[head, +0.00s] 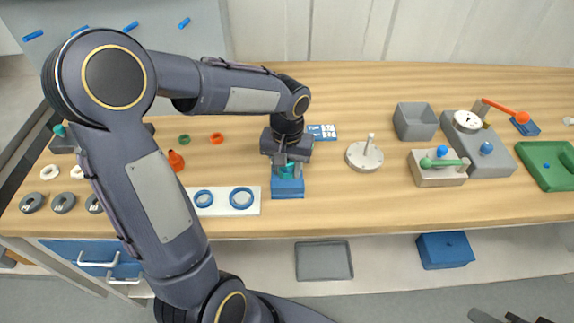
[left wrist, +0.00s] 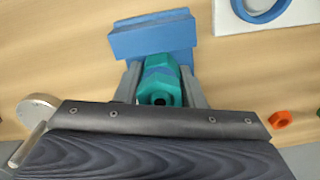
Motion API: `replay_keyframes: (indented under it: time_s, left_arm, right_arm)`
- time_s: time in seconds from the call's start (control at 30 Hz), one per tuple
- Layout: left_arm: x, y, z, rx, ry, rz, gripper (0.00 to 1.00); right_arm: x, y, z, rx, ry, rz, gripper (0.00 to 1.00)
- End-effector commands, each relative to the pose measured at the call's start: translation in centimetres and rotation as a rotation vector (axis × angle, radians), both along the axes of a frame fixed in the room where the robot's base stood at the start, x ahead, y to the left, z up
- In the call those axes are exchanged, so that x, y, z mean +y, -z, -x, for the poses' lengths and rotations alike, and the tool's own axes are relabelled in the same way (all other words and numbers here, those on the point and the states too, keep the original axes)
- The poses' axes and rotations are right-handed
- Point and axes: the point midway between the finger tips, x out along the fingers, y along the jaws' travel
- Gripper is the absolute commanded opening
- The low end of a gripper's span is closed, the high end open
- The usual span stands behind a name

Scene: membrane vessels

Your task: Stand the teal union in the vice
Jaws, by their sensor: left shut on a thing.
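My left gripper (head: 286,162) is shut on the teal union (head: 287,169), with its fingers pointing down. The union, two teal nuts with a blue band between them, sits between the fingers in the left wrist view (left wrist: 158,86). The blue vice (head: 287,188) is directly below the gripper near the table's front edge. In the left wrist view the vice (left wrist: 152,38) shows just beyond the union. The union's lower end is at the vice's top, and I cannot tell whether it is seated between the jaws.
A white plate (head: 222,209) with two blue rings lies close left of the vice. An orange fitting (head: 176,161) stands further left. A round grey base with a post (head: 365,155), a grey bin (head: 415,121) and a clamp fixture (head: 437,168) are to the right.

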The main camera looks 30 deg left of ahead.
Motion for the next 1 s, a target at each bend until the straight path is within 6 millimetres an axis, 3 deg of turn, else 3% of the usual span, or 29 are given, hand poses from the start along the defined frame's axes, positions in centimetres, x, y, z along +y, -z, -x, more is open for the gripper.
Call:
replay_keyframes:
  time_s: [0.17, 0.2, 0.37, 0.67, 1.0]
  left_arm:
    - [0.0, 0.0, 0.0, 0.000, 0.000, 0.000, 0.12]
    - [0.0, 0.0, 0.0, 0.000, 0.000, 0.000, 0.41]
    - [0.0, 0.0, 0.0, 0.000, 0.000, 0.000, 0.61]
    - [0.0, -0.3, 0.0, -0.001, 0.000, 0.000, 0.61]
    - [0.0, -5.4, -0.1, -0.005, 0.000, 0.001, 0.61]
  right_arm:
    - [0.0, 0.0, 0.0, 0.000, 0.000, 0.000, 0.36]
    - [0.0, 0.0, 0.0, 0.000, 0.000, 0.000, 0.36]
    - [0.0, 0.0, 0.0, 0.000, 0.000, 0.000, 0.36]
    - [0.0, 0.0, 0.0, 0.000, 0.000, 0.000, 0.36]
    - [0.0, -0.3, 0.0, 0.000, 0.000, 0.000, 0.36]
